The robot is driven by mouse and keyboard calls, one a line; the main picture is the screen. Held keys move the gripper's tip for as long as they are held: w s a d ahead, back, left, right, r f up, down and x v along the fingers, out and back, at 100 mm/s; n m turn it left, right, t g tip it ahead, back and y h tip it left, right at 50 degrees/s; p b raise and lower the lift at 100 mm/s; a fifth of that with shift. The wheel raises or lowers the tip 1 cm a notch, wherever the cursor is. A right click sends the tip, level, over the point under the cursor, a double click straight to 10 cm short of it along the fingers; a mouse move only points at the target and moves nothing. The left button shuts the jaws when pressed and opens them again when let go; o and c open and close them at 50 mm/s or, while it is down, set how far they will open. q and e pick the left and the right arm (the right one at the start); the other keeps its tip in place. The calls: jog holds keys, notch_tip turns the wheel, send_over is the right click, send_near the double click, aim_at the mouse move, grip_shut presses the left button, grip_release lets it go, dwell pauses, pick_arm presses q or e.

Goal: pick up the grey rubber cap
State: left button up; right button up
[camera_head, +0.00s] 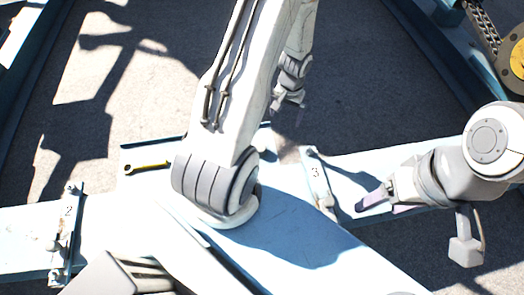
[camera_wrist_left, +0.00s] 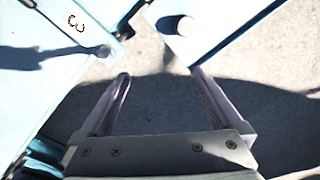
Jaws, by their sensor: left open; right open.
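A small grey round piece (camera_wrist_left: 186,26) sits on a pale blue beam at the top of the left wrist view. It may be the grey rubber cap, but I cannot be sure. I cannot make it out in the head view, where my left arm covers part of the scene. My left gripper (camera_head: 289,98) hangs behind that arm. In the left wrist view its two fingers (camera_wrist_left: 165,85) are apart with only ground between them, and the grey piece is beyond their tips. My right gripper (camera_head: 372,199) is open and empty, to the right of the plate marked 3 (camera_head: 316,178).
A plate marked 2 (camera_head: 68,215) is on the left beam. A yellow wrench (camera_head: 148,167) lies left of my left arm. A chain (camera_head: 482,25) and yellow disc (camera_head: 517,60) are at the upper right. Pale blue beams (camera_head: 285,215) cross the foreground. Strong shadows fall on bare ground.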

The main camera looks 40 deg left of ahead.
pick_arm(q)
jog(key=s+a+f+n, duration=0.1)
jog(key=a+f, duration=0.1)
jog(key=f, duration=0.2)
jog(key=s+a+f+n+b, duration=0.1)
jog(key=s+a+f, duration=0.1)
jog(key=f, duration=0.3)
jog(key=s+a+f+b, duration=0.1)
jog(key=a+f, duration=0.2)
jog(key=f, duration=0.1)
jog(key=shift+s+a+f+n+h, duration=0.2)
jog(key=shift+a+f+n+h, duration=0.1)
jog(key=shift+f+n, duration=0.1)
jog(key=shift+s+a+f+b, duration=0.1)
jog(key=shift+a+f+b, duration=0.05)
jog(key=shift+f+b, duration=0.2)
notch_tip(320, 180, down, 5)
jog(key=b, duration=0.5)
jog(key=f+b, duration=0.1)
jog(key=b, duration=0.1)
jog(key=f+b, duration=0.4)
jog(key=shift+s+d+f, duration=0.1)
jog(key=shift+d, duration=0.3)
pick_arm(e)
notch_tip(320, 180, down, 15)
pick_arm(q)
jog(key=c, duration=1.4)
